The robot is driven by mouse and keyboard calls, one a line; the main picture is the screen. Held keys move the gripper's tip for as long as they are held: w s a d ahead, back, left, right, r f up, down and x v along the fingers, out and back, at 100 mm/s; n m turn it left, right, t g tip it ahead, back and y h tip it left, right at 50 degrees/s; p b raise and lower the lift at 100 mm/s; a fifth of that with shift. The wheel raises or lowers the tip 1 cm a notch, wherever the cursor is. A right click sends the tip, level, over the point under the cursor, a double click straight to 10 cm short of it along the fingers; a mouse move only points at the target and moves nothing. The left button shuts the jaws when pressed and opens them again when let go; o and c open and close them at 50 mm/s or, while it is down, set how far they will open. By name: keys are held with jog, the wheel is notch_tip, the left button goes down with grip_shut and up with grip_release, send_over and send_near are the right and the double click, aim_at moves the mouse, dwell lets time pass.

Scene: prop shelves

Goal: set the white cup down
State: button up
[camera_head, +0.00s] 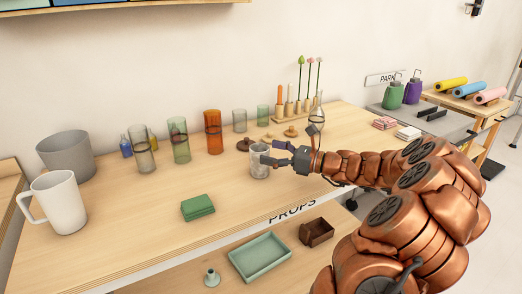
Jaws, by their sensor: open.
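A small whitish cup (259,166), which looks partly see-through, stands upright on the wooden table top near its front middle. My gripper (270,153) is open at the right side of this cup, with its dark fingers pointing left. One fingertip overlaps the cup's upper right edge; I cannot tell whether it touches. A larger white mug (62,204) with a handle stands upright at the table's left end, far from my gripper.
A grey pot (66,157) and several tinted glasses, including an orange one (213,132), stand along the back. A green box (197,207) lies front left. A lower shelf holds a green tray (261,258) and a brown box (316,232). Table between green box and cup is clear.

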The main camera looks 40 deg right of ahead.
jog(key=v, duration=0.7)
jog(key=shift+s+d, duration=0.2)
jog(key=shift+s, duration=0.1)
